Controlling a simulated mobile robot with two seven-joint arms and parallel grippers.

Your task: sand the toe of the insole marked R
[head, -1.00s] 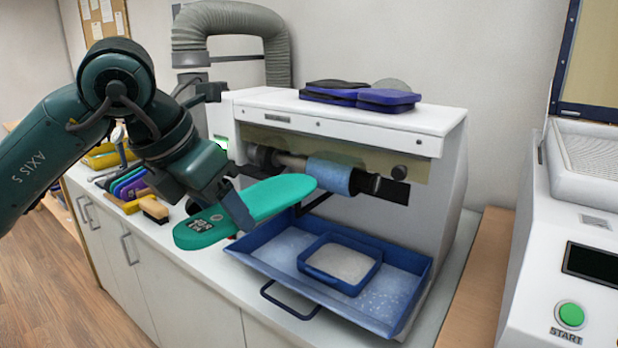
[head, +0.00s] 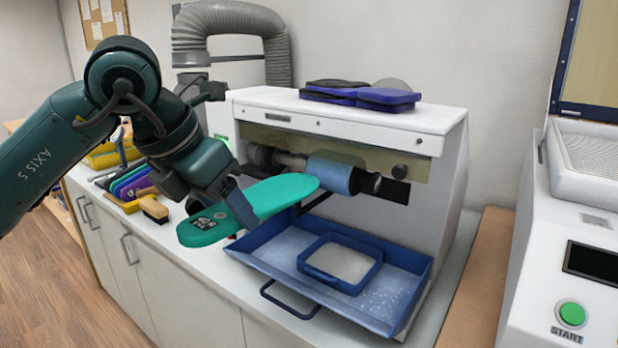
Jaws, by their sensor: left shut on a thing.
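My left gripper (head: 240,203) is shut on a green insole (head: 282,196) around its middle. The insole is held above the blue dust tray, with its heel end toward the lower left and its toe toward the sander. A dark printed label shows on the heel; its letters are too small to read. The sander (head: 420,150) is a white cabinet with a blue sanding drum (head: 330,172) on a horizontal shaft. The toe tip lies close to the drum's lower left; I cannot tell whether they touch. My right gripper is not in view.
A blue dust tray (head: 405,262) sticks out below the drum, holding a smaller blue tray (head: 310,276). Brushes and coloured tools (head: 130,185) lie on the counter at left. Dark pads (head: 388,98) lie on the sander. A white machine (head: 580,230) with a green START button stands at right.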

